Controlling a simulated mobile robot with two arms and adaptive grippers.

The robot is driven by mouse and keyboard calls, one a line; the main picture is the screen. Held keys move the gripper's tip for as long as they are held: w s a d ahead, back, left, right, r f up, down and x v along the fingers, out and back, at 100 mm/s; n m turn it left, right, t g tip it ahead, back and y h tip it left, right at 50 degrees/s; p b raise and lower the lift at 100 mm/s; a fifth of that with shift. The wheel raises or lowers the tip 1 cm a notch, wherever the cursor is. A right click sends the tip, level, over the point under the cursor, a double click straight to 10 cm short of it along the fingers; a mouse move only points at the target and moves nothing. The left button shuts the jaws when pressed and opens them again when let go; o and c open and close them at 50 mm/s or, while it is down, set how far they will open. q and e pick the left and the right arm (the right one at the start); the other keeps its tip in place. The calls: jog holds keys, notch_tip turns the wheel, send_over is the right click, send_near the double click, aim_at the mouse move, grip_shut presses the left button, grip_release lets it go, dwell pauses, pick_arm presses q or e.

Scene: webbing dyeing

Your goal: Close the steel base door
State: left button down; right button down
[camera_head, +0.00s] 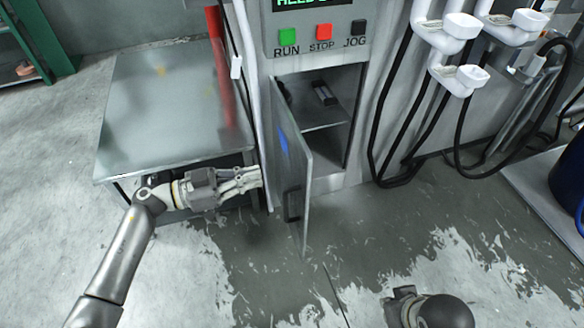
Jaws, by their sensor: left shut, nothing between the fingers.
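The steel base door (291,150) is a grey panel hinged on the left side of the cabinet opening. It stands swung outward, well away from the opening, with a dark handle (292,205) low near its free edge. My left gripper (259,177) is shut and empty, pointing right. In the picture it sits just left of the door, on the door's outer side, at about handle height. I cannot tell whether the fingertips touch the door. My right gripper's fingers do not show.
The cabinet opening shows a shelf (318,119) with a small dark item on it. Above are the RUN, STOP and JOG buttons (323,31). A metal table (165,105) stands left, close above my left arm. Black hoses (388,184) hang right. The floor before the door is clear.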

aim_at(303, 165)
pick_arm(q)
jog(key=b+x, duration=0.1)
jog(key=x, duration=0.8)
jog(key=shift+w+d+b, duration=0.1)
jog(key=shift+b, duration=0.3)
jog(key=shift+d, duration=0.25)
jog(key=shift+w, duration=0.1)
jog(key=shift+d, duration=0.1)
